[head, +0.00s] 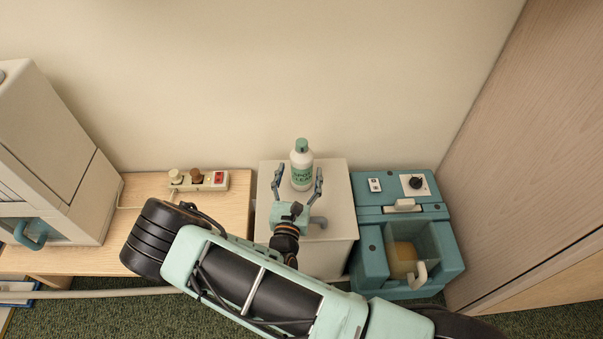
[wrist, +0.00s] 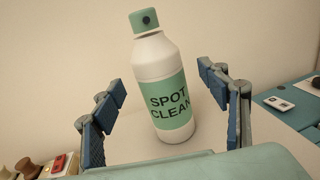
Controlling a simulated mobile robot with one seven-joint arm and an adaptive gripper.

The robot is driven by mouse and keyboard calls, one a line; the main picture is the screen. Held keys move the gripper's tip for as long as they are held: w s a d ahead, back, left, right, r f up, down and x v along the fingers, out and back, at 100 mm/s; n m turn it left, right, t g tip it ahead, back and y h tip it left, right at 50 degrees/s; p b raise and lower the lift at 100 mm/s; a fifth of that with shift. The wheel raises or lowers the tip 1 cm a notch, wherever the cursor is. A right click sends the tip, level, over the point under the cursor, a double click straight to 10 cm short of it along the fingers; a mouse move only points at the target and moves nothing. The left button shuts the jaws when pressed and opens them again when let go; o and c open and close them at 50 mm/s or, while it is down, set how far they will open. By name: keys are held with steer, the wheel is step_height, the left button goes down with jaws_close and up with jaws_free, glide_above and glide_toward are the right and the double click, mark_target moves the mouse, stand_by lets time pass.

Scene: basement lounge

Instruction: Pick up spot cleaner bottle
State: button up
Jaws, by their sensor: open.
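The spot cleaner bottle (head: 301,166) is white with a green cap and a green label reading "SPOT CLEAN". It stands upright on a small white cabinet (head: 337,200) against the wall. My gripper (head: 298,178) is open, with one finger to the left and one to the right of the bottle. In the wrist view the bottle (wrist: 164,88) stands between and ahead of the open fingers, tilted in the picture. A gap shows on each side, and I see no finger touching it.
A wooden bench (head: 218,205) at the left carries a power strip (head: 199,180) and a beige machine (head: 60,160). A teal machine (head: 372,225) stands close at the cabinet's right, beside a wooden panel (head: 530,150). The wall (head: 250,80) is right behind the bottle.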

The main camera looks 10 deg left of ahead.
steer(key=w, duration=0.1)
steer(key=w+b, duration=0.1)
steer(key=w, duration=0.3)
steer(key=shift+a+b, duration=0.25)
steer(key=shift+b, duration=0.15)
steer(key=shift+r, duration=0.1)
jaws_close()
